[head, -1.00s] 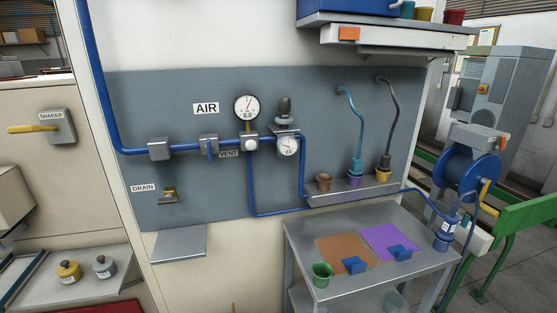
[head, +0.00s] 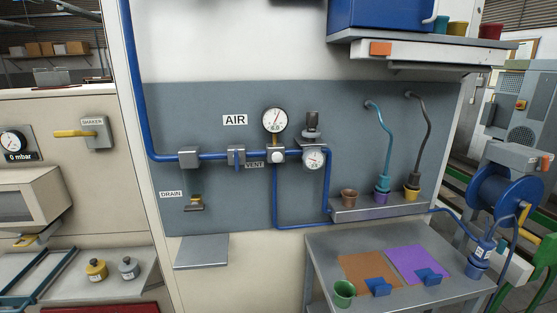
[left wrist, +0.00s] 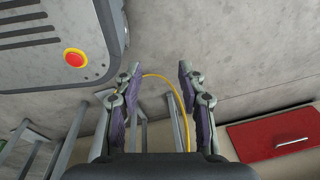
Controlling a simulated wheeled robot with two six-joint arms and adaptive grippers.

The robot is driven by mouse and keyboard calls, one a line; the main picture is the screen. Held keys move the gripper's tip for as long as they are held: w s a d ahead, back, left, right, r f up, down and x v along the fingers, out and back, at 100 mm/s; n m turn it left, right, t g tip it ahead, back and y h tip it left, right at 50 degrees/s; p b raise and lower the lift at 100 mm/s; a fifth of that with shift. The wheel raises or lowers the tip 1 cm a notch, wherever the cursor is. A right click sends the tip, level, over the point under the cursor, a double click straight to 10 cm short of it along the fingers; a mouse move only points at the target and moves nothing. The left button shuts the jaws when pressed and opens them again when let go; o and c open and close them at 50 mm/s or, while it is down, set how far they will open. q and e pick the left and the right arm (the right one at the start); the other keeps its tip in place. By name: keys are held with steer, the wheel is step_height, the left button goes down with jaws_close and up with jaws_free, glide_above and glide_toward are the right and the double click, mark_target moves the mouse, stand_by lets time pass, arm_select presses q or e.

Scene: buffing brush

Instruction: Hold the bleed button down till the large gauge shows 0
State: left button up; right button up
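The large round gauge (head: 275,120) is on the grey wall panel beside the AIR label, with a small reading on its face that I cannot make out surely. A pale round button (head: 278,157) sits on the metal block right under it, right of the VENT label (head: 254,165); no bleed label is readable. A smaller gauge (head: 314,159) is to its right. My left gripper (left wrist: 157,70) is open and empty in the left wrist view, away from the panel. Neither gripper shows in the head view. My right gripper is not seen.
A metal table (head: 325,245) with coloured mats stands below the panel at right. A small shelf (head: 201,252) juts out under the drain. A blue hose reel (head: 505,188) is far right. The left wrist view shows a red drawer (left wrist: 270,135) and a yellow hose (left wrist: 185,100).

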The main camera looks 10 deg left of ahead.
arm_select(q)
jaws_close()
stand_by(0.3)
stand_by(1.2)
